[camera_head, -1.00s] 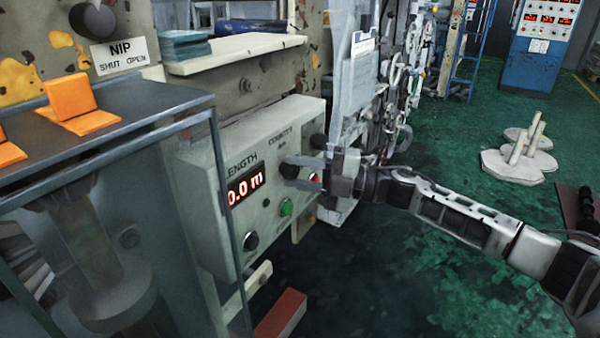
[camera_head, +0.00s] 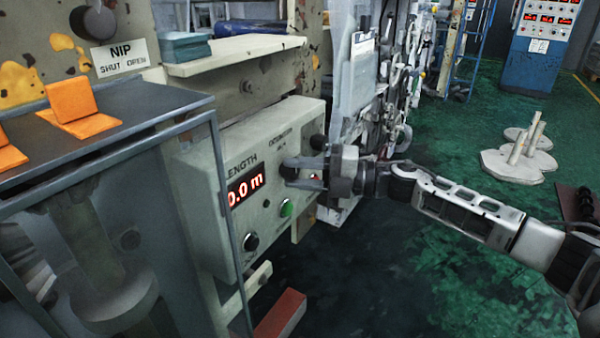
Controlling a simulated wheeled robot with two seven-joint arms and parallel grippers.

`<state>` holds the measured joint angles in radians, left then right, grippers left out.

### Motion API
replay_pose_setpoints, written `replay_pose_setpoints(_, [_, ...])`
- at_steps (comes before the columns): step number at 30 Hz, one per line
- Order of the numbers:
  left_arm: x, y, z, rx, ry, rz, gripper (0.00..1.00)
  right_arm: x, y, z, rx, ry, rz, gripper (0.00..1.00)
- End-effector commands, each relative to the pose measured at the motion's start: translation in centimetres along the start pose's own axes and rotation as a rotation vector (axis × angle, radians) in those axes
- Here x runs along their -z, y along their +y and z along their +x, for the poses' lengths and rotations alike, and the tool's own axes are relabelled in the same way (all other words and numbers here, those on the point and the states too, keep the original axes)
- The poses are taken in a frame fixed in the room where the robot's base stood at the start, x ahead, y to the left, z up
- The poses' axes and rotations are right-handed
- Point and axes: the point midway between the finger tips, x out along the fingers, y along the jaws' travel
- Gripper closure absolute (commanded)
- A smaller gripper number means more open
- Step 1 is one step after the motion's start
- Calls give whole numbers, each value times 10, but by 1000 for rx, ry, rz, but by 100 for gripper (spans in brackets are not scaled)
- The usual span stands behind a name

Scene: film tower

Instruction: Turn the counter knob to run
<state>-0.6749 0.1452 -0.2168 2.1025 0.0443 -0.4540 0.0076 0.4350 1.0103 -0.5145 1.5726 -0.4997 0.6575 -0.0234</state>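The counter panel (camera_head: 268,142) is a grey-green box with a red LENGTH display (camera_head: 245,188) reading 0.0 m. The dark counter knob (camera_head: 290,174) is on its face below the COUNTER lettering, largely hidden by my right gripper. My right gripper (camera_head: 291,173) comes in from the right, with its two fingers apart, one above and one below the knob. I cannot tell whether the fingers touch it, and the knob's setting is not readable. My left gripper is not in view.
A green button (camera_head: 286,208) and a black knob (camera_head: 250,241) are lower on the panel. A glass-sided cabinet (camera_head: 110,135) with orange blocks (camera_head: 74,100) stands left.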

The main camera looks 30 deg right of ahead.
Motion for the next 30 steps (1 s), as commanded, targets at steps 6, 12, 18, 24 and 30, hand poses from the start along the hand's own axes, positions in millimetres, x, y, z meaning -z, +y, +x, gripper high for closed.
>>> replay_pose_setpoints(6, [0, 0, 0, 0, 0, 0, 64, 0, -1, 0, 1, 1, 0, 48])
replay_pose_setpoints(12, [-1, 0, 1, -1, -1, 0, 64, 0, -1, -2, 1, 0, 1, 48])
replay_pose_setpoints(18, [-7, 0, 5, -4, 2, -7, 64, 0, -5, -28, 6, -1, 0, 48])
replay_pose_setpoints(24, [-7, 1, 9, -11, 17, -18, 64, 0, -6, -72, 8, -1, 3, 48])
replay_pose_setpoints(30, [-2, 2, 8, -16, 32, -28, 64, 0, -4, -106, 8, 0, 3, 48])
